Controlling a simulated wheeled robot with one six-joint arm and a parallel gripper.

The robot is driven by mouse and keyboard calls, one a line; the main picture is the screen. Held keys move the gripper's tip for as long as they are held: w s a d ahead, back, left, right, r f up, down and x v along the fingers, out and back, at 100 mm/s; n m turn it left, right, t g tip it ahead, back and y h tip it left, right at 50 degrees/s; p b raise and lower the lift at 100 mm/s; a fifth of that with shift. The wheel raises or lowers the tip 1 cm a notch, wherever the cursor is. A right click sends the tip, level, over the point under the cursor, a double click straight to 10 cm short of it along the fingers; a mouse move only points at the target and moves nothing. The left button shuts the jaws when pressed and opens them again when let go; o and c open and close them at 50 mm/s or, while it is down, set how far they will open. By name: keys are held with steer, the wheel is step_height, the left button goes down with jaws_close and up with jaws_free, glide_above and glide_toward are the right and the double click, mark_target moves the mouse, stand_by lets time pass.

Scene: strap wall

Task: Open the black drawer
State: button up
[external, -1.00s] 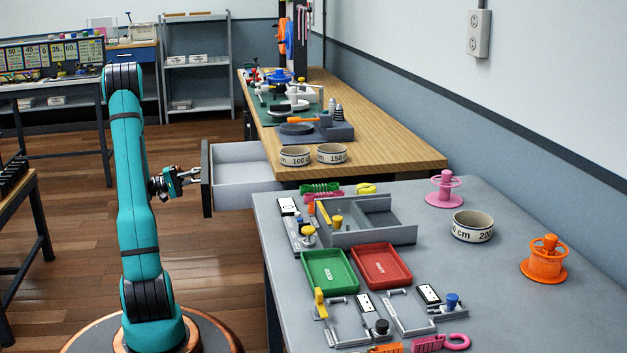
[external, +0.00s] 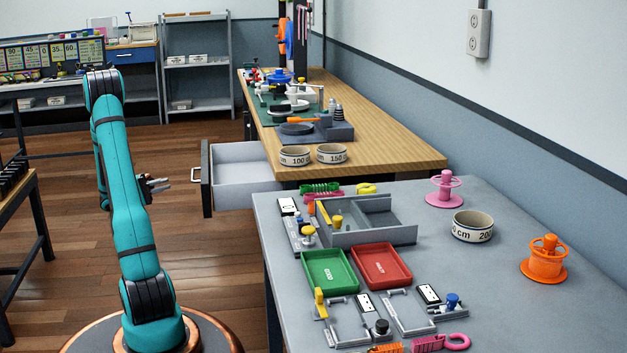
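The black drawer (external: 207,180) stands pulled out from under the wooden workbench, its dark front facing my arm and its grey inside (external: 245,172) showing empty where visible. A light metal handle (external: 196,175) sits on the front. My gripper (external: 166,182) is to the left of the handle, apart from it, with a clear gap between. Its fingers point toward the drawer and show a gap between them, with nothing held. Part of the wrist is hidden behind my teal arm.
The wooden workbench (external: 400,155) carries labelled round bowls (external: 295,156) and tools. A grey table (external: 500,300) at the right holds a green tray (external: 329,271), a red tray (external: 381,266) and spools. The floor left of the drawer is clear.

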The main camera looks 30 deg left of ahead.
steer(key=shift+v, duration=2.65)
